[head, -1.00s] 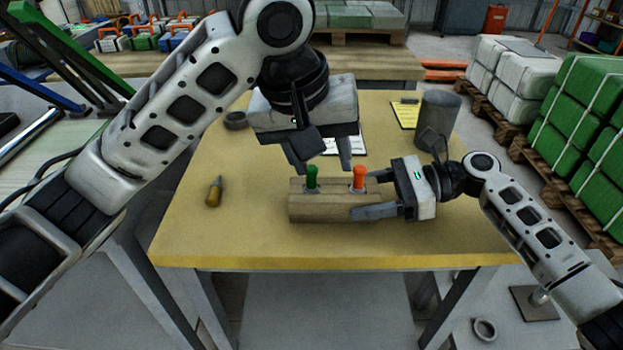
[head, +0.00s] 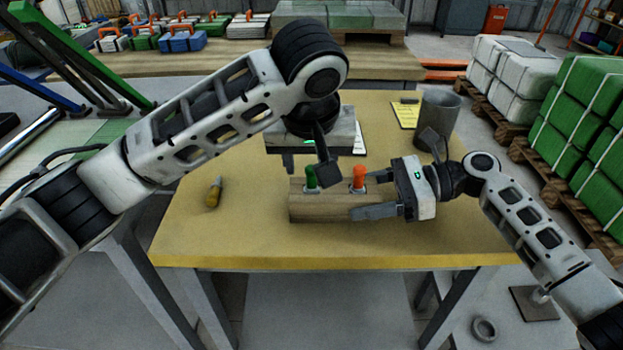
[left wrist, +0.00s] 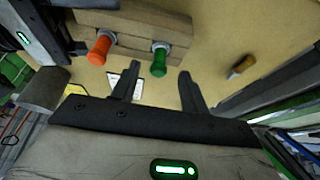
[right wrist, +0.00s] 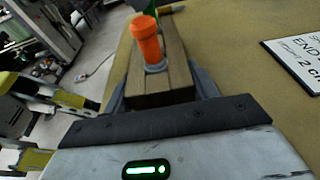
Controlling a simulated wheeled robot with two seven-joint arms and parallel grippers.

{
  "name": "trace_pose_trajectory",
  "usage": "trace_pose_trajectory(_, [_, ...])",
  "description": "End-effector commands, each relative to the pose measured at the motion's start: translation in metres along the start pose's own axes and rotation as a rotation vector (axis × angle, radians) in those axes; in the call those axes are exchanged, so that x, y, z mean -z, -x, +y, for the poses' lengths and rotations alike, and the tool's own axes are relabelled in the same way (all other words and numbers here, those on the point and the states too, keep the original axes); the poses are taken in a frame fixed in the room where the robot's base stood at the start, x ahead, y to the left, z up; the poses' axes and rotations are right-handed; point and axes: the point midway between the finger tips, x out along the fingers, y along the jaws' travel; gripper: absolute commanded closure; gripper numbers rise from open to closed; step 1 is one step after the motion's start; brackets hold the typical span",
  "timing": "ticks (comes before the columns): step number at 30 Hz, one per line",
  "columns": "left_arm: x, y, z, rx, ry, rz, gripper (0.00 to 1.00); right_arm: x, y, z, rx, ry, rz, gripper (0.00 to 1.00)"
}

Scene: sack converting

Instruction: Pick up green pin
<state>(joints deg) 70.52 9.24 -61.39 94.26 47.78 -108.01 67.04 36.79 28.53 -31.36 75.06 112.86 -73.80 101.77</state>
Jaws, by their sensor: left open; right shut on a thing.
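The green pin (head: 310,178) stands upright in a metal-collared hole of a wooden block (head: 310,210). The orange pin (head: 359,178) stands to its right in the same block. My left gripper (head: 308,170) is open and hangs just above and behind the green pin. In the left wrist view the green pin (left wrist: 160,62) is just ahead of the gap between the open fingertips (left wrist: 156,82), with no contact visible. My right gripper (head: 366,198) is shut on the right end of the block. The right wrist view shows its fingers (right wrist: 160,92) on both sides of the block.
The yellow table (head: 240,235) has free room in front of the block. A yellow-handled tool (head: 214,192) lies at the left. A grey cylinder (head: 437,118) stands behind my right gripper. A yellow sheet (head: 405,115) lies at the back right.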

Motion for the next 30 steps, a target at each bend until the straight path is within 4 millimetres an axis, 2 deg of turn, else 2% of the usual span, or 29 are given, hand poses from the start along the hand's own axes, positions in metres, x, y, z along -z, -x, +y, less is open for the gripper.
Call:
trace_pose_trajectory(3, [-0.003,-0.020,0.002,0.002,0.001,-0.002,0.55,0.000,0.000,0.000,0.000,0.000,0.000,0.60])
trace_pose_trajectory(6, [-0.003,-0.030,0.002,0.001,0.002,-0.001,0.55,0.000,0.000,0.000,0.000,0.000,0.000,0.60])
trace_pose_trajectory(15, [-0.003,-0.035,0.002,0.000,0.000,0.000,0.55,0.000,0.000,0.000,0.000,0.000,0.000,0.60])
trace_pose_trajectory(20, [-0.003,-0.035,0.002,0.000,0.000,0.000,1.00,0.000,0.000,0.000,0.000,0.000,0.000,0.60])
trace_pose_trajectory(30, [-0.001,-0.032,0.002,-0.001,0.000,0.001,1.00,0.000,0.000,0.000,0.000,0.000,0.000,0.60])
